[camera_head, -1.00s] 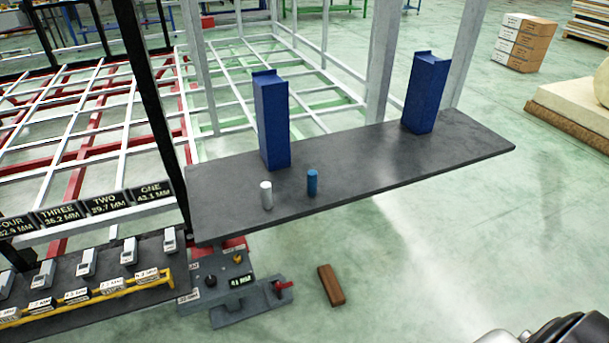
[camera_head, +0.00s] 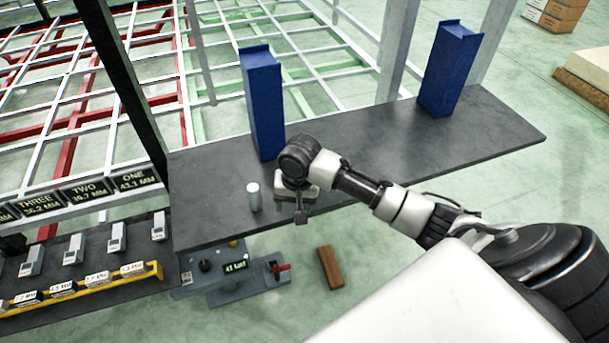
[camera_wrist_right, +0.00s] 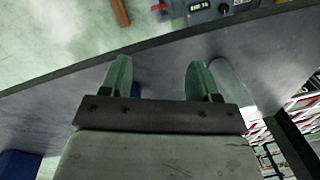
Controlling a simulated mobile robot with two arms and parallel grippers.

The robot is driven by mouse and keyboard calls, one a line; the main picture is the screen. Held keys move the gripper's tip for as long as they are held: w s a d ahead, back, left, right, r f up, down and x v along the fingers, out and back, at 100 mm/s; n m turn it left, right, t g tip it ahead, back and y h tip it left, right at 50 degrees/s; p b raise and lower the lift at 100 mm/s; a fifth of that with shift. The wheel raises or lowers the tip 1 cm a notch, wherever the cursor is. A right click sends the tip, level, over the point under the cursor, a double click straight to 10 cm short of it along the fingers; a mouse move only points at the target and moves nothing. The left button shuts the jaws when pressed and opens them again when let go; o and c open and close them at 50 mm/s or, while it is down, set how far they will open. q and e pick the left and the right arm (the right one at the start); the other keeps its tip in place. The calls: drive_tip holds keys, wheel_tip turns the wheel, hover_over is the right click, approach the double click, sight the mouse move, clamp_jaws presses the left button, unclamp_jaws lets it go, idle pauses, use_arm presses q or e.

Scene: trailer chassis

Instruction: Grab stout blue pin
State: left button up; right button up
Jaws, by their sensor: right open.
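The stout blue pin (camera_wrist_right: 136,90) shows only as a small blue sliver beside the left finger in the right wrist view; the finger hides most of it. In the head view my right gripper covers the spot where the pin stood. My right gripper (camera_head: 301,212) is over the front part of the dark shelf (camera_head: 215,215). In the wrist view its two green fingers (camera_wrist_right: 160,78) are apart, with only bare shelf showing between their tips. A pale grey pin (camera_head: 254,197) stands upright left of the gripper; it also shows beside the right finger (camera_wrist_right: 230,76). My left gripper is out of view.
A tall blue box (camera_head: 263,105) stands close behind the gripper, another (camera_head: 449,70) farther right. A grey device with a display (camera_head: 232,270) sits below the shelf's front edge. A brown block (camera_head: 330,267) lies on the floor.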

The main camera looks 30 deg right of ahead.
drive_tip(key=w+d+r+m, duration=0.1)
drive_tip(key=d+r, duration=0.1)
drive_tip(key=r, duration=0.1)
drive_tip(key=w+d+r+m, duration=0.2)
drive_tip(key=r, duration=0.1)
drive_tip(key=w+d+r+m, duration=0.1)
drive_tip(key=d+r, duration=0.1)
drive_tip(key=r, duration=0.1)
drive_tip(key=shift+w+d+r+g+h, duration=0.15)
drive_tip(key=shift+d+r+g+h, duration=0.15)
drive_tip(key=shift+h, duration=0.1)
drive_tip(key=shift+w+d+r+m, duration=0.1)
drive_tip(key=shift+d+m, duration=0.15)
drive_tip(key=shift+m, duration=0.15)
wheel_tip(320, 180, down, 4)
drive_tip(key=shift+a+f, duration=0.15)
drive_tip(key=shift+f, duration=0.1)
drive_tip(key=shift+f+p, duration=0.45)
drive_tip(key=shift+f, duration=2.45)
clamp_jaws()
